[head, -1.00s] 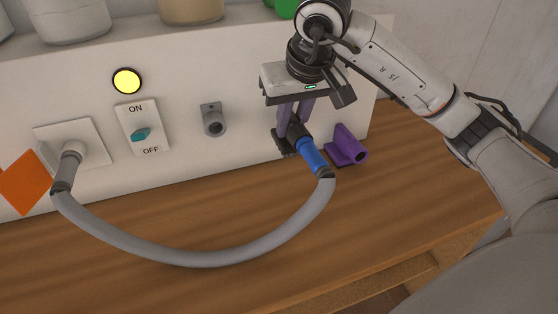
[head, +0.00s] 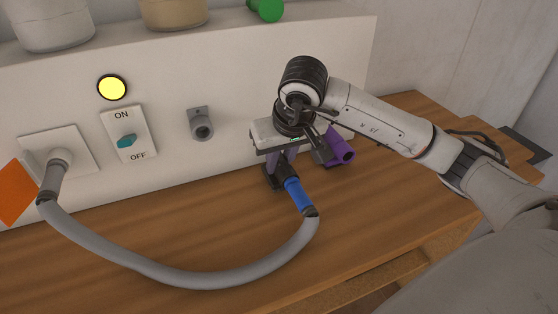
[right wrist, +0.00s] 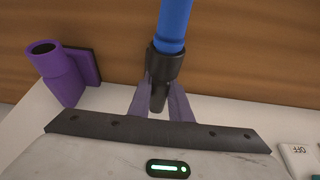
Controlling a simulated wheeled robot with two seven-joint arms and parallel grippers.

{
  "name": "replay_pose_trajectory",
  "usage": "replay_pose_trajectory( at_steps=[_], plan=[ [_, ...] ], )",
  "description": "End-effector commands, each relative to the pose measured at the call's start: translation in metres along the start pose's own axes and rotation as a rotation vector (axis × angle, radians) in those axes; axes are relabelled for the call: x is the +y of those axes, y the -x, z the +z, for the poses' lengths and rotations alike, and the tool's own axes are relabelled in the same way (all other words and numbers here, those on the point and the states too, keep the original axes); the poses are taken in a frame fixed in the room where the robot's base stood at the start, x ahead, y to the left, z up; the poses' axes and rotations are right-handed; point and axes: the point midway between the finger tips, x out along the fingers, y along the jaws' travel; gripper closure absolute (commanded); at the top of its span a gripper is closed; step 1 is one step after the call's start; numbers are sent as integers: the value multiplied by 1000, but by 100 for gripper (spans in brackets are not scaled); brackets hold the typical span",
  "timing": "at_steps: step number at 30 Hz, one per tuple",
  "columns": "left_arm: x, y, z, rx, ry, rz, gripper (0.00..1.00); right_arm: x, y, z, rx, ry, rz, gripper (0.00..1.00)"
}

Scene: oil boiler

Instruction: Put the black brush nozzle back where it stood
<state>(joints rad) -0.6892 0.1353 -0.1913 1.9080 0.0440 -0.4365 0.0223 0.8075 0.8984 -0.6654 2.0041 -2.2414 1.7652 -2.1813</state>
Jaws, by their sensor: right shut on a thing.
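My right gripper (head: 280,172) is shut on a black nozzle (head: 287,172), fitted on the end of a blue handle (head: 298,196). In the right wrist view the black nozzle (right wrist: 163,66) sits between the purple-grey fingers, its narrow end pointing toward the gripper. The blue handle (right wrist: 172,25) runs on from it. A grey hose (head: 210,280) joins the handle to the wall port. I cannot make out bristles on the nozzle; the fingers partly hide it. My left gripper is not in view.
A purple hollow tube piece (head: 341,151) with a flat plate stands at the panel, just right of the gripper. A grey holder (head: 201,125) is on the white panel. The ON/OFF switch (head: 127,140) and yellow lamp (head: 112,88) are left.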

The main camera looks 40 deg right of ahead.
Motion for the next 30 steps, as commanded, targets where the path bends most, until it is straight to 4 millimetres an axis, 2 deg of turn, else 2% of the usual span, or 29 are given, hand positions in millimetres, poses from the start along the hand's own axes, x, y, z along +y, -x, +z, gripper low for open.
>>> replay_pose_trajectory(
  at_steps=[1, 2, 4, 5, 13, 17, 20, 30],
  plan=[
    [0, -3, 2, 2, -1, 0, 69, 0, -3, 1, 2, 0, 0, 100],
    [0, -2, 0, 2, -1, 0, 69, 0, -2, 0, 0, 0, 0, 77],
    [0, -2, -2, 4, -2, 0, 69, 0, -2, 0, 0, 0, 1, 65],
    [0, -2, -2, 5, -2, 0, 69, 0, -2, 1, 0, 0, 1, 63],
    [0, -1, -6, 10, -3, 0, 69, 0, -1, 0, -1, 0, 1, 63],
    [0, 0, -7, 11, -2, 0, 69, 0, 7, -2, 2, 0, 0, 63],
    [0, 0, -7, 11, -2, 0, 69, 0, 23, -2, 5, -1, 0, 63],
    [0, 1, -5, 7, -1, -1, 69, 0, 95, -2, 5, 0, 0, 63]
  ],
)
